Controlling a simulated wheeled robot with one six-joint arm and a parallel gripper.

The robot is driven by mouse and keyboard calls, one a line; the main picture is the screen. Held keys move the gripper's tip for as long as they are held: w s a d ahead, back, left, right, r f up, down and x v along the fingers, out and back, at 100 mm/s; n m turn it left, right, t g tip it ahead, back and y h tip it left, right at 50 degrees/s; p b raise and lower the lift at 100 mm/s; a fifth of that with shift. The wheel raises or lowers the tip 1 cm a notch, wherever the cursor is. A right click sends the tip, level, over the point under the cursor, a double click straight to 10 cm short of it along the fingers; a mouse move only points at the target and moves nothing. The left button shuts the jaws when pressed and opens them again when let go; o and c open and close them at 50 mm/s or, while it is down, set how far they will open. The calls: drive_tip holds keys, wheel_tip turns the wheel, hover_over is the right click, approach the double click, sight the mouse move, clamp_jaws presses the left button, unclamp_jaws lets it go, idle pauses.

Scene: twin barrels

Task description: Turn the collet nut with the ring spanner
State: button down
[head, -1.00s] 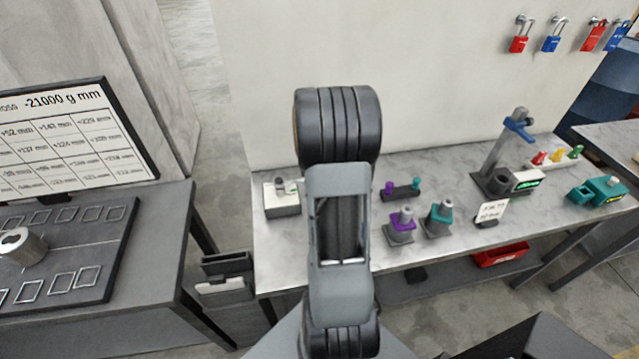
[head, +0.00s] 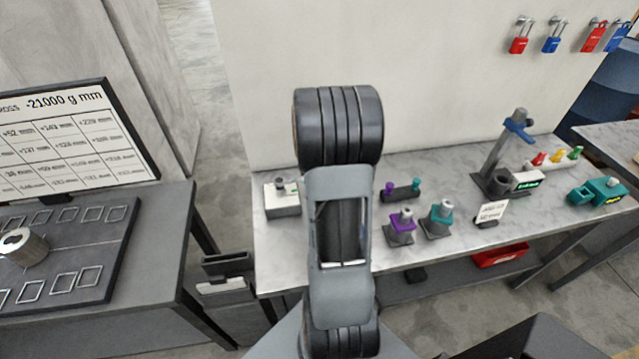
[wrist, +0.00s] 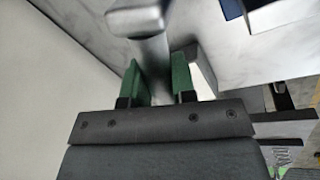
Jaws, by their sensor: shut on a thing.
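In the wrist view my gripper (wrist: 162,75) has its green fingers closed on a grey metal bar, which looks like the ring spanner (wrist: 152,50). Its wider, rounded end reaches the top of the picture, and I cannot make out the ring opening. In the head view my arm hides the gripper and the spanner. I cannot tell which piece is the collet nut.
A white block (head: 283,201) stands on the marble bench (head: 455,180), left of my arm. A grey post stand with a blue handle (head: 518,130) and a teal device (head: 598,191) are at the right. A display board (head: 75,140) stands on the left table.

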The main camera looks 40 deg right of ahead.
drive_tip(key=shift+w+d+p+v, duration=0.1)
drive_tip(key=shift+d+p+v, duration=0.05)
drive_tip(key=shift+p+v, duration=0.7)
drive_tip(key=shift+w+d+p+v, duration=0.15)
drive_tip(key=shift+p+v, duration=0.4)
drive_tip(key=shift+v, duration=0.55)
drive_tip(key=shift+w+d+p+v, duration=0.1)
drive_tip(key=shift+d+p+v, duration=0.1)
drive_tip(key=shift+p+v, duration=0.65)
drive_tip(key=shift+s+r, duration=0.15)
drive_tip(key=shift+r, duration=0.05)
